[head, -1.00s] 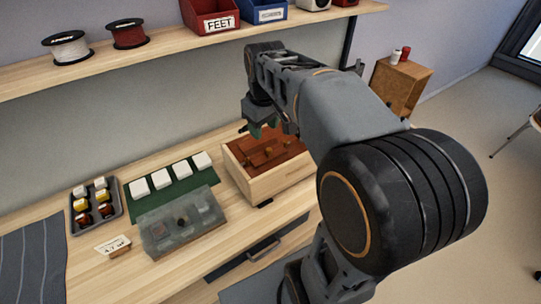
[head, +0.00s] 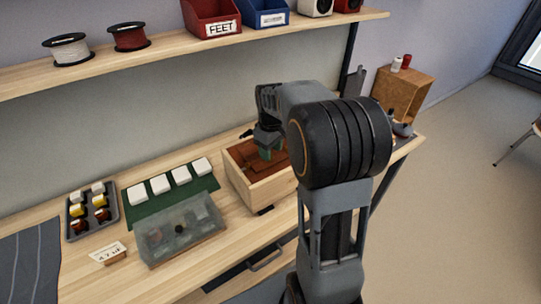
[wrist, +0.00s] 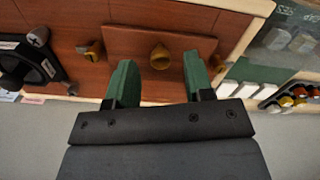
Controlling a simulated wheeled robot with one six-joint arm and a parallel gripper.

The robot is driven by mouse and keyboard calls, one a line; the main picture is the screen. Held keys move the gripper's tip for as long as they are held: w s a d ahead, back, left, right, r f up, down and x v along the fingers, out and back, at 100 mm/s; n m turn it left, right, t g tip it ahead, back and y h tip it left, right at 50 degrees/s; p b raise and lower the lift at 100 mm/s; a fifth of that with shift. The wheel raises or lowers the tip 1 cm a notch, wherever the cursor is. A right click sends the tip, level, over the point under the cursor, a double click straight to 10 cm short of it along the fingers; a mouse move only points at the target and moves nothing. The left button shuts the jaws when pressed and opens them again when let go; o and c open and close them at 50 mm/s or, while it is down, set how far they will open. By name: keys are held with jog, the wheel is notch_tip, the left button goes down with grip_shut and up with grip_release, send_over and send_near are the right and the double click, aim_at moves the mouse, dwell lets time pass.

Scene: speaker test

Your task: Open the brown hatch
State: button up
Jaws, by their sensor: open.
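The brown hatch (wrist: 128,45) is a raised reddish-brown panel on the brown face of a pale wooden box (head: 268,192). A round brass knob (wrist: 160,57) sits near its middle. A second brass piece (wrist: 91,50) sits at or just beyond the hatch's left edge. My gripper (wrist: 160,75) is open and empty, its green fingertips apart on either side of the knob and slightly below it in the wrist view. I cannot tell how far above the hatch they are. In the head view my gripper (head: 270,150) is over the box and hides much of its top.
A black part with a grey knob (wrist: 30,62) lies left in the wrist view. A clear-lidded box (head: 180,230), a green mat with white pads (head: 150,208) and a dark parts tray (head: 70,225) stand left of the wooden box. A shelf (head: 170,55) runs above.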

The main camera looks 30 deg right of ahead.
jog(key=shift+f, duration=1.35)
jog(key=shift+c, duration=0.2)
grip_shut()
